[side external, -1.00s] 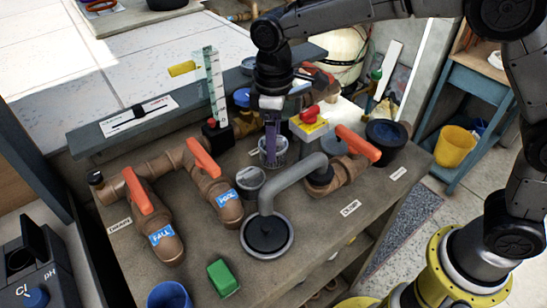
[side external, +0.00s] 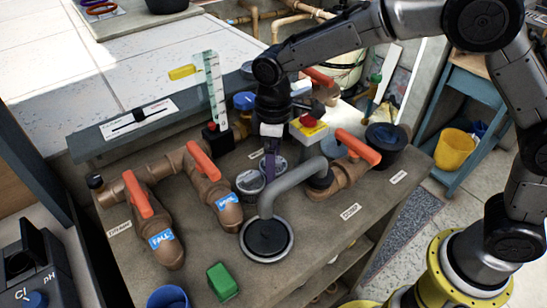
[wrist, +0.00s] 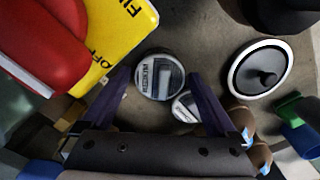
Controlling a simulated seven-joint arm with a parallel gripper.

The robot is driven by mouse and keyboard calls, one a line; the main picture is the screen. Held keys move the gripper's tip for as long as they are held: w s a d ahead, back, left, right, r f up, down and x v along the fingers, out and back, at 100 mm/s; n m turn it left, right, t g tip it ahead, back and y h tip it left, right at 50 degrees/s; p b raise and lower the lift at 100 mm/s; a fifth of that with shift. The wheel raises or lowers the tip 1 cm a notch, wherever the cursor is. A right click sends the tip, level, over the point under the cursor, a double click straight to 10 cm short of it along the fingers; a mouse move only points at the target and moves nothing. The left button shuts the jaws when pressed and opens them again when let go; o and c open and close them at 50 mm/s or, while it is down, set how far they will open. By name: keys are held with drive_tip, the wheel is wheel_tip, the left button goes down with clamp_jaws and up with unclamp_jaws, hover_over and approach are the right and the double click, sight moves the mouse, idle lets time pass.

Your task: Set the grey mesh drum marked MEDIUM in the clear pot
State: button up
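A round drum (wrist: 158,77) with a white lettered label on its top lies between my fingertips in the wrist view. The label appears to read MEDIUM. In the side view it is partly hidden behind my purple fingers. A second round vessel (side external: 250,183) stands close beside it, to the left and nearer the camera.
A grey curved pipe with a round black lid (side external: 267,238) stands close in front. A yellow and red switch box (side external: 310,128) is at the right. Brown pipes with orange valve handles (side external: 203,160) flank the work. A green block (side external: 222,281) lies near the front.

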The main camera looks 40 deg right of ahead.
drive_tip(key=shift+o, duration=0.2)
wheel_tip(320, 180, up, 12)
drive_tip(key=shift+r, duration=0.2)
idle(0.4)
drive_tip(key=s+d+r+m+t, duration=0.2)
drive_tip(key=s+d+r+m, duration=0.1)
drive_tip(key=s+d+r, duration=0.4)
drive_tip(key=s+d+f+m+t, duration=0.1)
drive_tip(key=s+d+f+m, duration=0.1)
drive_tip(key=s+d, duration=0.3)
drive_tip(key=s+d+f+m+t, duration=0.2)
drive_tip(key=s+d, duration=0.4)
drive_tip(key=s, duration=0.5)
drive_tip(key=shift+s+d+f+m, duration=0.15)
drive_tip(key=shift+s+f+m, duration=0.25)
drive_tip(key=shift+f+m, duration=0.45)
drive_tip(key=shift+s+d+f+t, duration=0.1)
drive_tip(key=shift+s+f+t, duration=0.2)
drive_tip(key=shift+s+f, duration=0.1)
drive_tip(key=shift+c, duration=1.2)
drive_tip(key=shift+m, duration=0.25)
